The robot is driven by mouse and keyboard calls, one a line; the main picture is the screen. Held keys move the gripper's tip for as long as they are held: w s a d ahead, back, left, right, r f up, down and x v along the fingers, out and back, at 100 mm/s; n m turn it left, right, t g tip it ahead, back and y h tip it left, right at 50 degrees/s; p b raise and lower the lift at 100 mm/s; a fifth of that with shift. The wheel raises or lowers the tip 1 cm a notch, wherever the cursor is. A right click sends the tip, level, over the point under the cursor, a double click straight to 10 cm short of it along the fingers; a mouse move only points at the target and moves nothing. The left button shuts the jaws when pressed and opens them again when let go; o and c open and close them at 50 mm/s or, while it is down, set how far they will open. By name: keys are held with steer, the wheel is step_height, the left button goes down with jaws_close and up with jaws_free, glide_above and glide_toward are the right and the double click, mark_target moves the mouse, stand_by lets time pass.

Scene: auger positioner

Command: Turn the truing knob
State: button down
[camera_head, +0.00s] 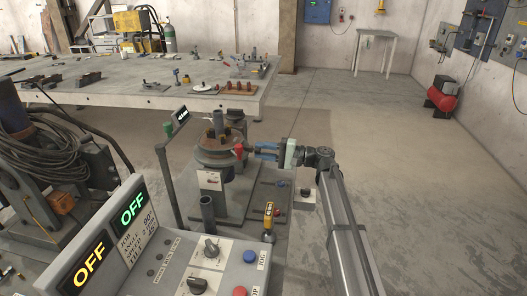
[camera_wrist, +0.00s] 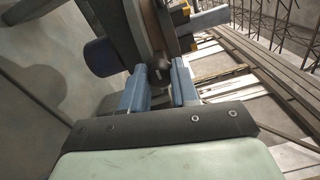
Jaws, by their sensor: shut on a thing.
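The positioner (camera_head: 220,157) stands beyond the control console, with a round brown table on top. My gripper (camera_head: 256,150) reaches in from the right at the table's edge, its blue fingers pointing left. In the wrist view my gripper (camera_wrist: 160,88) has its two blue fingers on either side of a small dark round knob (camera_wrist: 160,73), which I take for the truing knob. The fingers are shut on it near their tips. A red part (camera_head: 238,150) shows just left of the fingertips in the head view. The knob's far side is hidden.
The console (camera_head: 180,255) with two lit OFF displays and several knobs and buttons fills the lower front. A small readout (camera_head: 181,115) stands on a post left of the positioner. A long workbench (camera_head: 150,97) is behind.

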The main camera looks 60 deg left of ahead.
steer(key=n, duration=0.7)
stand_by(0.5)
steer(key=c, duration=0.8)
jaws_free()
steer(key=shift+c, duration=0.2)
steer(key=shift+w, duration=0.1)
steer(key=v, duration=1.3)
steer(key=shift+w, duration=0.35)
steer(key=shift+d+f, duration=0.1)
steer(key=shift+d, duration=0.05)
